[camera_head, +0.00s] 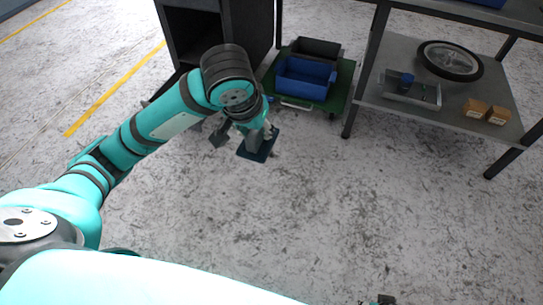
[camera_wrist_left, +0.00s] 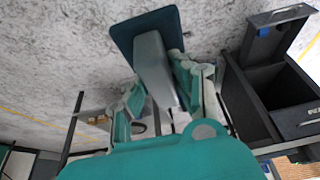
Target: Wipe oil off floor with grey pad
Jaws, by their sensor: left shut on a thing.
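My left gripper (camera_head: 240,133) is shut on the grey handle of a pad. The pad (camera_head: 258,145) has a flat, dark blue-grey square plate, held over the floor in front of the dark cabinet. In the left wrist view the fingers (camera_wrist_left: 163,95) close around the grey block (camera_wrist_left: 152,62), with the dark plate (camera_wrist_left: 146,30) at its far end. I cannot tell whether the plate touches the floor. The concrete floor (camera_head: 300,215) is scuffed with many dark specks; I cannot make out a distinct oil patch.
A dark cabinet (camera_head: 258,30) stands behind the pad. Beside it a green trolley (camera_head: 343,88) carries a blue bin (camera_head: 305,80) and a dark bin. A grey shelf (camera_head: 395,55) at right holds a wheel (camera_head: 450,61), a tray and small boxes. Open floor lies in front.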

